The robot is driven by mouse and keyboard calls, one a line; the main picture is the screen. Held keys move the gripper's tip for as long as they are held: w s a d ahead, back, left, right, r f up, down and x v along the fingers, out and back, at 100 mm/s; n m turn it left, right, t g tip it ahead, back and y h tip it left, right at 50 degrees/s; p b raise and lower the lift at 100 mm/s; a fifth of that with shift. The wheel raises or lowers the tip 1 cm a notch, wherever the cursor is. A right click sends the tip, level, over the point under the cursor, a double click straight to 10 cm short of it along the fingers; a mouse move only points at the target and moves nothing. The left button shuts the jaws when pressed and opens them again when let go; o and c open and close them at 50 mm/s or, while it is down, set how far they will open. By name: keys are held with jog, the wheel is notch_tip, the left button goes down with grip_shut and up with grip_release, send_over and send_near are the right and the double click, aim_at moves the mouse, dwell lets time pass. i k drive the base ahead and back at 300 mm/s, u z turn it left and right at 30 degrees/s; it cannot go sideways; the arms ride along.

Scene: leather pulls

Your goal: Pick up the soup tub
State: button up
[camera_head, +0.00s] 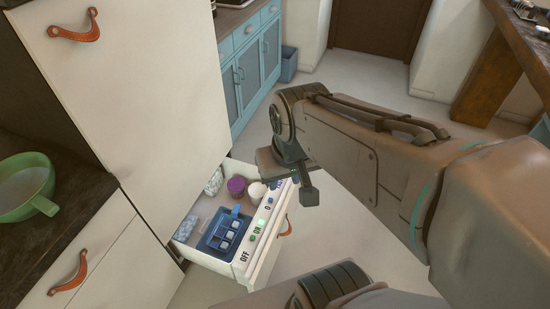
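An open drawer (265,255) holds several items. Inside, a purple round container (236,186) and a white round container (257,191) stand side by side towards the back right. I cannot tell for certain which of them is the soup tub. My gripper (291,188) hangs just right of the white container, above the drawer's right end, and appears apart from it. The gripper is seen from the side and partly hidden by its own wrist, so its finger gap is not clear. Nothing is visible in it.
A green bowl (25,190) sits on the dark counter at left. Floor right of the drawer looks clear.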

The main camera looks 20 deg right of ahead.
aim_at(257, 191)
jog(key=z, duration=0.15)
jog(key=k, duration=0.5)
jog(key=z, duration=1.2)
jog(key=i, duration=2.9)
jog(key=u, duration=3.1)
